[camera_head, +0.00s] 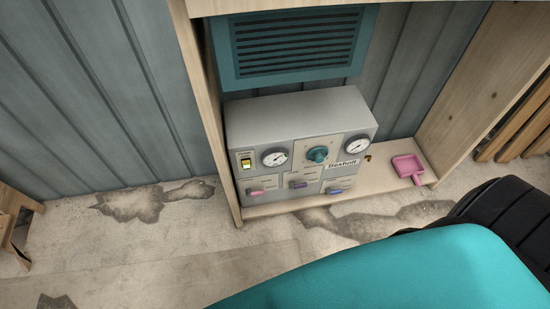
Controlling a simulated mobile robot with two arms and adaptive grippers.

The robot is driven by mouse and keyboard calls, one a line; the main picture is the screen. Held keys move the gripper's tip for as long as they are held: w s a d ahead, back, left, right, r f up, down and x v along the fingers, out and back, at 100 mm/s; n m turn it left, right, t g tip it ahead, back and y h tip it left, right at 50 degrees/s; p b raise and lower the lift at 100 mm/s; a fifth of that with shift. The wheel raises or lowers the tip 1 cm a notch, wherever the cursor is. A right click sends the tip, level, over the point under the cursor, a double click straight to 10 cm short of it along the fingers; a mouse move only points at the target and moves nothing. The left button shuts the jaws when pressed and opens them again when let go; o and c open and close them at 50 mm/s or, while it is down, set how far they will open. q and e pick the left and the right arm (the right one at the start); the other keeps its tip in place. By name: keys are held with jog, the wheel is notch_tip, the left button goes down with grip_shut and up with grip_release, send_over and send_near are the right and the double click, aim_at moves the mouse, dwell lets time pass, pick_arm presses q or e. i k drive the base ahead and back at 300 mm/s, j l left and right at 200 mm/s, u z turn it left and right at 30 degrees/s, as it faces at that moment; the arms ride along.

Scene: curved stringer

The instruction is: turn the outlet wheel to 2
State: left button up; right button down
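A grey box-shaped unit (300,122) stands on a low wooden shelf. Its front face tilts towards me in the head view. A round teal wheel (318,155), which I take to be the outlet wheel, sits at the top middle of that face. Neither gripper shows in the view, and nothing is touching the wheel.
Below are pink (256,193), purple (298,184) and blue (335,191) handles; a lit switch (246,163) is at left. A pink scoop-like object (408,168) lies on the shelf's right. Wooden uprights (208,110) flank the unit. A teal vent (294,45) is above.

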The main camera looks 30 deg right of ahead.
aim_at(317, 155)
jog(key=z, duration=1.3)
